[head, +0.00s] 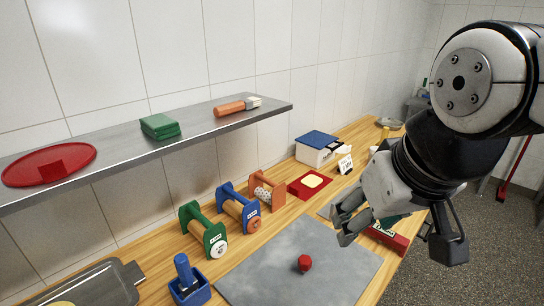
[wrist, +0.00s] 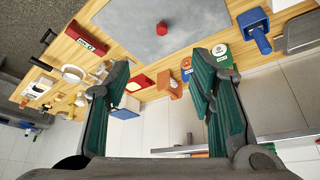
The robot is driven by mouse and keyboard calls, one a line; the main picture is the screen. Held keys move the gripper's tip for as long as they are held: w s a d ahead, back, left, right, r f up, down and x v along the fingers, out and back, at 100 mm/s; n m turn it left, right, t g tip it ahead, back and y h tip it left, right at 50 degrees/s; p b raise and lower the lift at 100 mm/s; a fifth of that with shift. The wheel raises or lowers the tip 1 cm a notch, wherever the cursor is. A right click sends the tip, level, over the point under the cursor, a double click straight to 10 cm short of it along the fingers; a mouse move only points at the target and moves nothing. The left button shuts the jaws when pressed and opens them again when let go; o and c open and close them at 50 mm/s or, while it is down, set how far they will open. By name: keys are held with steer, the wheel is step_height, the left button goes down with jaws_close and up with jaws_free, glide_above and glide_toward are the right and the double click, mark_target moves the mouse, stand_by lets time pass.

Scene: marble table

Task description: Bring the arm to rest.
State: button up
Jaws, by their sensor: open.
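My gripper (head: 348,216) is on the right in the head view, above the right part of the wooden table (head: 150,292). In the wrist view its two green-padded fingers (wrist: 160,95) stand wide apart with nothing between them. It is open and empty. My arm comes in from the upper right in the head view. The gripper appears to hang above the table and touches nothing that I can see.
A grey mat (head: 330,275) with a red knob-like piece (head: 304,263) lies below. Green (head: 205,235), blue (head: 240,212) and orange (head: 267,190) roll holders stand along the wall. A metal shelf (head: 200,126) juts out above them. A red box (head: 386,238) is near the gripper.

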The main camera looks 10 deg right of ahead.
steer(key=shift+s+r, duration=0.1)
steer(key=shift+s, duration=1)
